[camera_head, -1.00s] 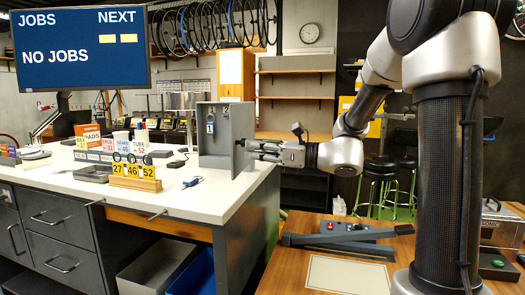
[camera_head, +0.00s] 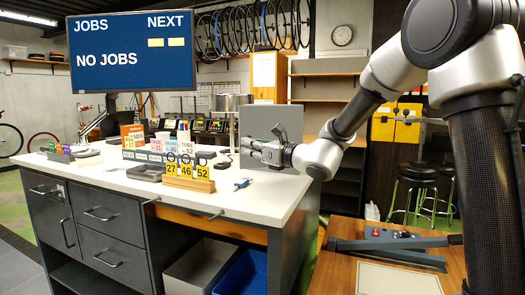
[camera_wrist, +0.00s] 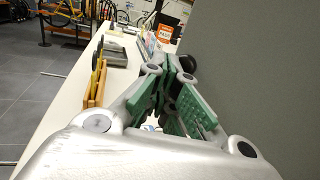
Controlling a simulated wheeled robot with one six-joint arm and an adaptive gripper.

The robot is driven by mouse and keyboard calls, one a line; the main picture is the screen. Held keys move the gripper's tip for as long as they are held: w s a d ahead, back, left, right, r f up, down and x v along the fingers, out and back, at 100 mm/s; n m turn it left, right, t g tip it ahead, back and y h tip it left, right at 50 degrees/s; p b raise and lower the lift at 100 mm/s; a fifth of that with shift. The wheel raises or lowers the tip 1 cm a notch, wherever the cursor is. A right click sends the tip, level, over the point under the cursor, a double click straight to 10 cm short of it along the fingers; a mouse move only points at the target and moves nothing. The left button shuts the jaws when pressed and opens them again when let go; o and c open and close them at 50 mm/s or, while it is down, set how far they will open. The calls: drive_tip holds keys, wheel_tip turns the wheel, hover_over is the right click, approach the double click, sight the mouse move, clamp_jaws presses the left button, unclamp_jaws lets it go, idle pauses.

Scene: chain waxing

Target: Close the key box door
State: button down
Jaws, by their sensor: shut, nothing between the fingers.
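The grey key box stands at the right end of the white counter. Its flat grey door (camera_head: 284,116) now faces the head camera, and the inside and its keys are hidden. I cannot tell whether the door is flush with the box. My gripper (camera_head: 250,147) is in front of the door, its fingers pointing left across it. In the wrist view the closed green-padded fingers (camera_wrist: 172,68) are empty, and a large plain grey surface, likely the door (camera_wrist: 255,70), fills the right side close beside them.
The counter (camera_head: 120,180) carries a wooden block with number tags (camera_head: 188,182), a blue-tagged key (camera_head: 242,184), trays and card holders left of my gripper. A wooden table (camera_head: 335,270) with a grey lever tool (camera_head: 390,248) is at front right. Stools stand behind.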

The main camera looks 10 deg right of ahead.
drive_tip(key=w+a+m+t+h, duration=0.1)
drive_tip(key=w+a, duration=0.1)
drive_tip(key=w, duration=1.2)
drive_tip(key=shift+w+a+m+t+h, duration=0.2)
drive_tip(key=shift+w+m+t+h, duration=0.1)
drive_tip(key=shift+w+h, duration=0.1)
drive_tip(key=shift+s+d, duration=0.1)
drive_tip(key=shift+s, duration=0.05)
drive_tip(key=s+d+f+n+g, duration=0.2)
drive_tip(key=s+d+n+g, duration=0.3)
drive_tip(key=s, duration=0.7)
drive_tip(key=s+d+f+n+g+h, duration=0.1)
drive_tip(key=s+d+f+n, duration=0.15)
drive_tip(key=s+n, duration=0.7)
drive_tip(key=s+d+f+n+g, duration=0.25)
drive_tip(key=s+d, duration=0.25)
drive_tip(key=s, duration=1)
drive_tip(key=s+d+f+n+g+h, duration=0.1)
drive_tip(key=s+d+n+h, duration=0.4)
drive_tip(key=d, duration=0.6)
drive_tip(key=s+d+f+n+h, duration=0.2)
drive_tip(key=s+d+n+h, duration=0.3)
drive_tip(key=s+d, duration=0.4)
drive_tip(key=shift+s+d+f+n+g, duration=0.15)
drive_tip(key=shift+s+d+n+g, duration=0.35)
drive_tip(key=shift+d, duration=0.4)
